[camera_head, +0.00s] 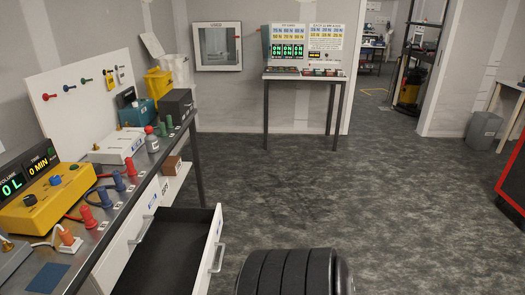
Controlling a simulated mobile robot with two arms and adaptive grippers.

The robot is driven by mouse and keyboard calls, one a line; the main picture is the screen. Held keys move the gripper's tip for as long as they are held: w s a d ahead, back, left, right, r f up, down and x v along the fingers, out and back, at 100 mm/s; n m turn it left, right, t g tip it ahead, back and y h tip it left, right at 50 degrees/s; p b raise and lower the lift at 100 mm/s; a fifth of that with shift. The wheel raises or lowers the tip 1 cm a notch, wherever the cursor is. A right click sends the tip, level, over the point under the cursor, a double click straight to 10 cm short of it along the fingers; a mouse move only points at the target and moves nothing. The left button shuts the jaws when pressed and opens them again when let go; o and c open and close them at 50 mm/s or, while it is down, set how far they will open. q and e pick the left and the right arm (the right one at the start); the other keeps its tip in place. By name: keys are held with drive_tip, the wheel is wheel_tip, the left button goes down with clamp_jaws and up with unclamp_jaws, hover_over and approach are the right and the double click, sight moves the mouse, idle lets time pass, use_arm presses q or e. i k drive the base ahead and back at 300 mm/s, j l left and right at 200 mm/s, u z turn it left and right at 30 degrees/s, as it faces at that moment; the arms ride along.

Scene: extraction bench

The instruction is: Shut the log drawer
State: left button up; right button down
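The open drawer (165,252) sticks out from the bench on the left, toward the middle of the view. It is empty, with a dark inside and a white front panel. A metal handle (219,257) is on that front. I cannot read a label on it. Beside it, another white drawer front with its own handle (141,229) sits flush with the bench. Neither of my grippers shows, and nothing is seen touching the open drawer.
A small table (305,76) with displays stands at the back. A red-framed cart (513,180) is at right.

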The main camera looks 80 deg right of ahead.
sight(176, 254)
drive_tip(key=z, duration=1.95)
